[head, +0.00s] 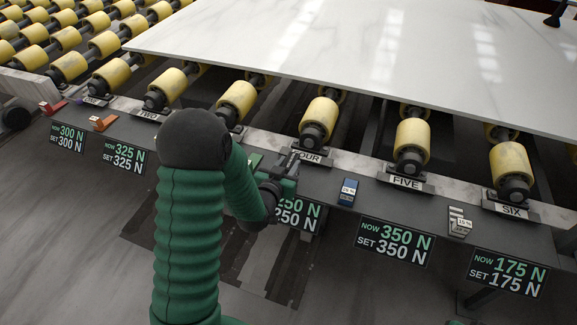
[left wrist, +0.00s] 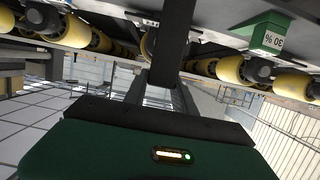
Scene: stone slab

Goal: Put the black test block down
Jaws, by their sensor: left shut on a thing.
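My left gripper (head: 281,182) is in the head view, just in front of the roller labelled FOUR, above the grey front ledge. It is shut on the black test block (head: 289,161), a dark piece at its jaws that is hard to tell apart from the fingers. In the left wrist view a black upright bar (left wrist: 174,45) stands ahead of the green gripper body; I cannot tell whether it is finger or block. Whether the block touches the ledge is not clear. My right gripper is not in view.
On the ledge lie red (head: 52,106), orange (head: 103,122), blue (head: 348,192) and striped (head: 460,222) blocks. A green block (left wrist: 272,38) marked 30 % shows in the left wrist view. Yellow rollers (head: 320,118) carry the white slab (head: 350,50) behind. Force displays (head: 395,243) hang in front.

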